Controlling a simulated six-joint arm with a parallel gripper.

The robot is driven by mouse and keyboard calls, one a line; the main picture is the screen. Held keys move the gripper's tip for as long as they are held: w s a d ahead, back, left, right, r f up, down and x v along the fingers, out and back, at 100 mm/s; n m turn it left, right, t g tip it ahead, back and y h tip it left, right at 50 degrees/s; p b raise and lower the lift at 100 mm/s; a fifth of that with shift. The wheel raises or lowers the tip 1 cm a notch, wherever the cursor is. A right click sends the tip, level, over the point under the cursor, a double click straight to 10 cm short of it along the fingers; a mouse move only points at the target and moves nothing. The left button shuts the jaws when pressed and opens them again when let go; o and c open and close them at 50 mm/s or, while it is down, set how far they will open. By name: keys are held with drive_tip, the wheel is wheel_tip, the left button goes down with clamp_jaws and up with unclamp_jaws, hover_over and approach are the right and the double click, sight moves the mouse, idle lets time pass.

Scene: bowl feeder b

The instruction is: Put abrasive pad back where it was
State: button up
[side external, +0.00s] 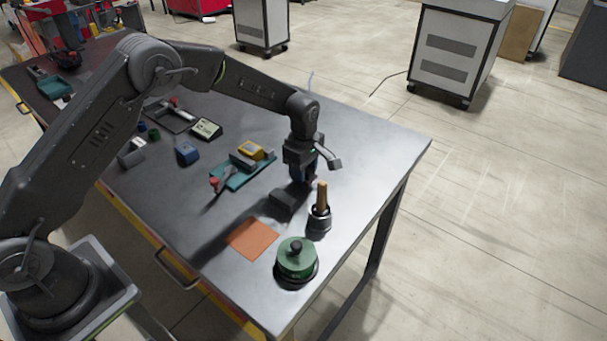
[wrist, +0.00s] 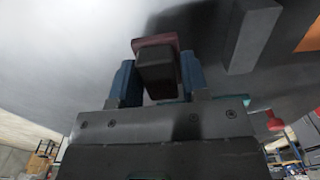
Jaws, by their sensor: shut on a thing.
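My gripper (side external: 302,174) points down over the right part of the table. In the wrist view its two blue fingers (wrist: 158,78) are shut on a dark block with a maroon layer, which looks like the abrasive pad (wrist: 156,66). In the side view the fingers hide most of the pad. I cannot tell whether its underside touches the table. A dark grey block (side external: 283,202) lies on the table just in front of my gripper; a grey bar (wrist: 254,36) shows in the wrist view. A flat orange square (side external: 252,239) lies farther forward.
A wooden-handled tool in a dark round holder (side external: 319,219) stands close to my gripper. A green round container (side external: 296,260) is at the front. A teal tray (side external: 240,174) with tools lies left. The table's right end (side external: 395,150) is clear.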

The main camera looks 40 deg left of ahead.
drive_tip(key=shift+f, duration=0.95)
drive_tip(key=shift+f, duration=0.2)
drive_tip(key=o, duration=0.9)
drive_tip(key=shift+r, duration=0.1)
